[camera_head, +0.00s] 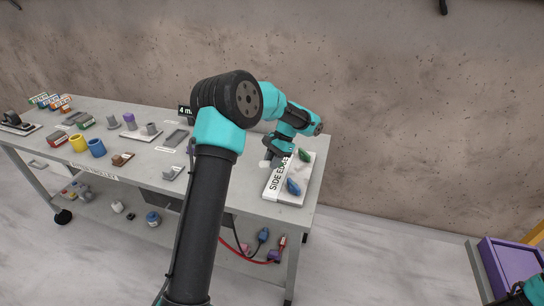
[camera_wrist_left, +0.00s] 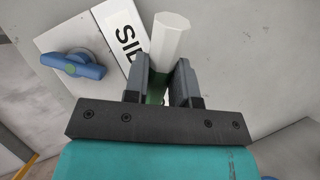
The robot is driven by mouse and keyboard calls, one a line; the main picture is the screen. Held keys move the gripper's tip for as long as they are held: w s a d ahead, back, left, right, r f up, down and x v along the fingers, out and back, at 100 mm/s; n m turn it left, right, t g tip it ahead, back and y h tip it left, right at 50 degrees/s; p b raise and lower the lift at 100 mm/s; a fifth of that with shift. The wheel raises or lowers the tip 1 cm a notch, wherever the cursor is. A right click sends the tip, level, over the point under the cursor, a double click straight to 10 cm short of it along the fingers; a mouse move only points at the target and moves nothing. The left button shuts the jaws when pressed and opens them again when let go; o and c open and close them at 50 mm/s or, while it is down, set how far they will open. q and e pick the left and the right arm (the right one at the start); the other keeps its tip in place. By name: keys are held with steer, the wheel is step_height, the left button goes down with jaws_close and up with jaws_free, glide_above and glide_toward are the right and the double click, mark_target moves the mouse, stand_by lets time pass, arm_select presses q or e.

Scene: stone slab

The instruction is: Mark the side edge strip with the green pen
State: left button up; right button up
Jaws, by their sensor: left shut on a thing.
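My left gripper (camera_head: 273,153) is over the far left part of the white slab (camera_head: 293,199) at the table's right end. In the left wrist view the gripper (camera_wrist_left: 162,85) is shut on the green pen (camera_wrist_left: 169,38), a pale faceted barrel with green showing between the fingers. The pen's tip is hidden. The white side edge strip (camera_head: 276,182), with black lettering, runs along the slab's left side; part of it (camera_wrist_left: 122,32) shows beside the pen in the wrist view. I cannot tell whether the pen touches it. My right gripper is not clearly in view.
A blue knob-like piece (camera_head: 293,187) and a green one (camera_head: 305,155) sit on the slab. Yellow (camera_head: 78,143) and blue (camera_head: 97,148) cups and small parts fill the table's left. A purple bin (camera_head: 512,262) stands at lower right.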

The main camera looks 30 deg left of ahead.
arm_select(q)
steer(key=shift+f, duration=0.9)
steer(key=shift+f, duration=0.65)
stand_by(1.5)
steer(key=shift+s+a, duration=0.25)
steer(key=shift+s, duration=0.65)
steer(key=shift+s+a, duration=0.2)
steer(key=shift+s, duration=0.65)
stand_by(3.2)
